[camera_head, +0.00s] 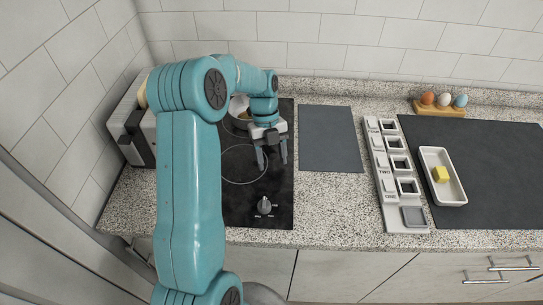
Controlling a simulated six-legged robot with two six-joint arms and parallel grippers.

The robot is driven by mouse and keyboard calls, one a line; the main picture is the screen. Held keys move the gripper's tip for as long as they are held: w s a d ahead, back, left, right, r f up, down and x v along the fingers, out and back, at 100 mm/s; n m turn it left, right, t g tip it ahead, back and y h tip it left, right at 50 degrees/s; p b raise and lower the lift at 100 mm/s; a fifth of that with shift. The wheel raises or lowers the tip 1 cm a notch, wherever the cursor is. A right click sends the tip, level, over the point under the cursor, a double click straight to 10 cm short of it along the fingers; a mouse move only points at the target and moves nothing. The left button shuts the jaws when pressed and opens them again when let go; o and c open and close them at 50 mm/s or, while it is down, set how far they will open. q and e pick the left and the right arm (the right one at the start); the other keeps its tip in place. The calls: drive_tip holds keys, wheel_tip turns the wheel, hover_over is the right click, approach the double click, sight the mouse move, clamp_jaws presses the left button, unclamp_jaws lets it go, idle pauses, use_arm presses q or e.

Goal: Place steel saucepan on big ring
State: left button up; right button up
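A black cooktop (280,205) carries thin ring markings. The big ring (245,184) is at its middle, partly covered by my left arm and gripper. A round, pale metallic vessel (236,108), which looks like the steel saucepan, stands at the back of the cooktop. It is mostly hidden behind my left arm, so its handle cannot be made out. My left gripper (272,163) points down over the right part of the big ring, with its fingers apart and nothing seen between them. My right gripper is out of view.
A knob (264,205) sits at the cooktop's front. A toaster-like appliance (132,130) stands at left. To the right are a bare grey mat (330,138), a slotted rack (378,165), a white tray (454,188) with a yellow block, and an egg holder (440,109).

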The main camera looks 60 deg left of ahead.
use_arm(q)
drive_tip(key=shift+r, duration=0.1)
drive_tip(key=v, duration=1.2)
drive_tip(key=shift+b, duration=0.3)
